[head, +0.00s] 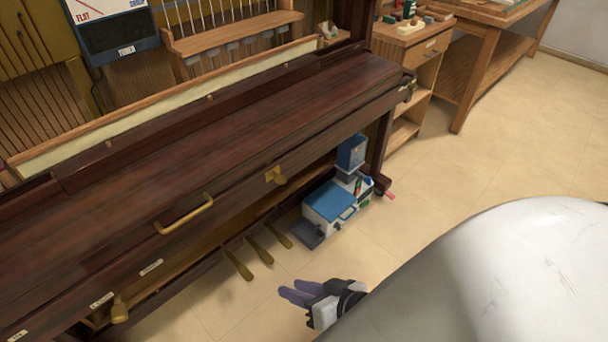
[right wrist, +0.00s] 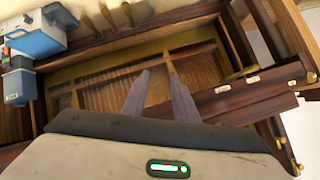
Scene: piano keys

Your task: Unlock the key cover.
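The closed key cover (head: 200,135) is a long dark reddish-brown wooden lid on the piano in the head view. A brass handle (head: 185,215) is on its front. A brass lock-like fitting (head: 275,175) sits right of the handle; whether it is locked cannot be told. My right gripper (head: 286,292) is low in front of the piano, apart from the cover and fittings. Its purple-grey fingers (right wrist: 157,72) stand apart with nothing between them in the right wrist view, pointing toward the piano's open lower part. My left gripper is not in view.
Brass pedals (head: 258,251) stick out below the piano. A blue and white toolbox (head: 330,205) stands on the floor by its right leg. Another brass fitting (head: 120,308) is at lower left. A wooden workbench (head: 490,25) stands beyond. The tiled floor (head: 480,150) is clear.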

